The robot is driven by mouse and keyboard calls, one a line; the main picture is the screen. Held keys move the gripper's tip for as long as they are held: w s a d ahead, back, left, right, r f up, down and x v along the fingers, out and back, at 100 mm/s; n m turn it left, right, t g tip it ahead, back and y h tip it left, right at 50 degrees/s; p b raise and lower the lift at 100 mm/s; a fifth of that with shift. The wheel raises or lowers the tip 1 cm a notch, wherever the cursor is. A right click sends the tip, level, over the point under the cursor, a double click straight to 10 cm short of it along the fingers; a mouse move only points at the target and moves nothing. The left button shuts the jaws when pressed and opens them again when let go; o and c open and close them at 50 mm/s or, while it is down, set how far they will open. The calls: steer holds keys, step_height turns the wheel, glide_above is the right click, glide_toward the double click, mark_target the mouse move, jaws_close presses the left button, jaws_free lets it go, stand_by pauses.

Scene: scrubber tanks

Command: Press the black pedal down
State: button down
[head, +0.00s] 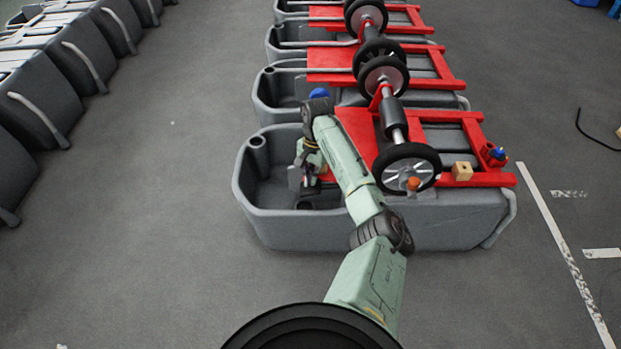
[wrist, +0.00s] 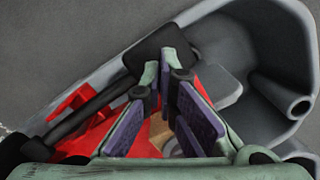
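The black pedal (wrist: 158,50) is a dark, flat, square plate on a black rod (wrist: 95,112); it shows in the wrist view just beyond my fingertips. In the head view my gripper (head: 312,160) is low over the left end of the nearest grey tank (head: 262,205). There the arm partly hides the pedal area.
A red frame (head: 355,135) and wheels on an axle (head: 407,168) lie across the tank, right of my arm. A wooden block (head: 462,171) sits on the frame. More tanks stand behind. The floor to the left (head: 160,220) is clear.

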steer(key=shift+w+d+r, duration=0.15)
steer(key=shift+w, duration=0.1)
steer(key=shift+w+d+r, duration=0.2)
steer(key=shift+w+d, duration=0.15)
steer(key=shift+w, duration=0.15)
steer(key=shift+w+d+r, duration=0.15)
steer(key=shift+w+d, duration=0.15)
steer(key=shift+w, duration=0.2)
step_height(320, 180, up, 12)
steer(key=w, duration=0.1)
steer(key=shift+d, duration=0.3)
